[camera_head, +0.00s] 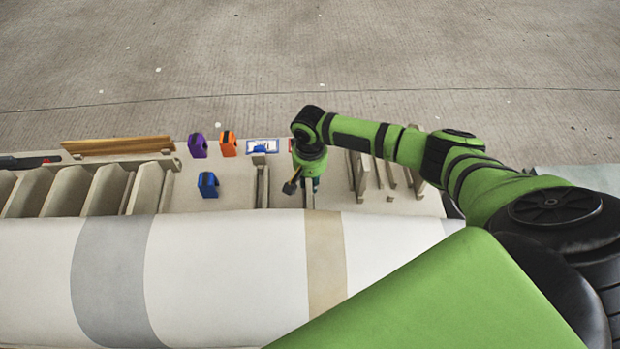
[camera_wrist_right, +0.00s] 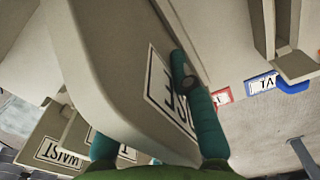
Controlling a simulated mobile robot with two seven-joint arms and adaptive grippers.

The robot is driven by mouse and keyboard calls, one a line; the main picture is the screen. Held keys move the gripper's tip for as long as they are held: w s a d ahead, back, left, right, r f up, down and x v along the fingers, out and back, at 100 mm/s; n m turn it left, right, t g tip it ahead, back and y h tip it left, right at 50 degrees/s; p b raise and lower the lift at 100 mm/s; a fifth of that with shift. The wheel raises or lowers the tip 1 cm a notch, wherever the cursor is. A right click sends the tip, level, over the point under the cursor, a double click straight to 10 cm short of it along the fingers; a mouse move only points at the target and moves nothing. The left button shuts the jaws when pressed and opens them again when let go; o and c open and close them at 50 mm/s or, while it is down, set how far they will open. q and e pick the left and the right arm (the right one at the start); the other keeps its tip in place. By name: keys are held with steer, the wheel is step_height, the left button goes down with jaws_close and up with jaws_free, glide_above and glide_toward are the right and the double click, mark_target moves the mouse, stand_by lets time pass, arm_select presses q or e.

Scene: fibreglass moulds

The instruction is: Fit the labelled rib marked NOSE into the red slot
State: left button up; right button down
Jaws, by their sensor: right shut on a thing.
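The rib's white label is partly covered by a finger; the letters "SE" show, which fits NOSE. A red-bordered tag (camera_wrist_right: 222,97) shows just beyond the finger; red also shows beside the wrist in the head view (camera_head: 291,145). I cannot tell whether the rib touches a slot. My left gripper is not in view.
A rib labelled WAIST (camera_wrist_right: 58,150) stands near the held rib. Purple (camera_head: 198,146), orange (camera_head: 228,144) and blue (camera_head: 208,185) clamp-like blocks stand left of my wrist. Several upright ribs (camera_head: 358,174) are to the right. The striped mould (camera_head: 200,270) fills the front.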

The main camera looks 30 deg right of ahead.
mark_target(308, 183)
steer(key=shift+f, duration=0.25)
steer(key=shift+f+b, duration=0.35)
steer(key=shift+f, duration=0.1)
steer(key=shift+f, duration=0.5)
steer(key=shift+f+b, duration=0.2)
steer(key=shift+b, duration=0.15)
steer(key=c, duration=1)
jaws_free()
step_height(308, 183, up, 12)
steer(key=shift+r, duration=0.1)
